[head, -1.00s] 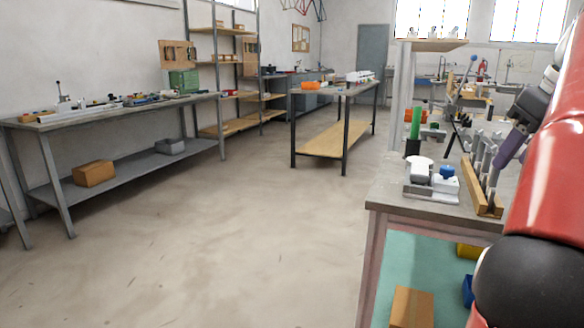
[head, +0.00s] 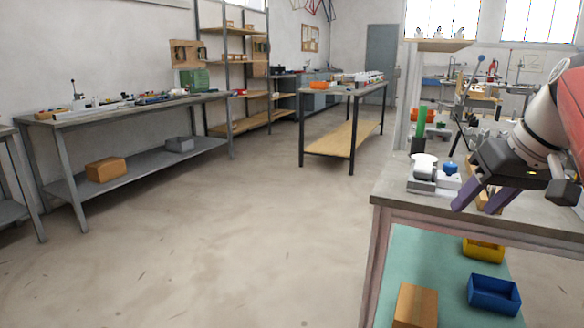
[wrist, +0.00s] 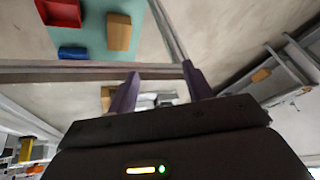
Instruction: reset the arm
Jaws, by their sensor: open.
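My gripper (head: 474,209) is at the right of the head view, above the near workbench (head: 398,200). Its two purple fingers point down and to the left and stand apart. In the wrist view my gripper (wrist: 160,70) also shows open, with nothing held between the fingers. A white and grey fixture with a blue knob (head: 449,169) sits on the bench just left of the fingers. A wooden strip (head: 471,187) is partly hidden behind my gripper.
A green cylinder (head: 419,122) stands farther back on the bench. Below it are a yellow bin (head: 484,252), a blue bin (head: 494,294) and a cardboard box (head: 415,306). A long bench (head: 60,118) lines the left wall. The floor (head: 240,240) between is clear.

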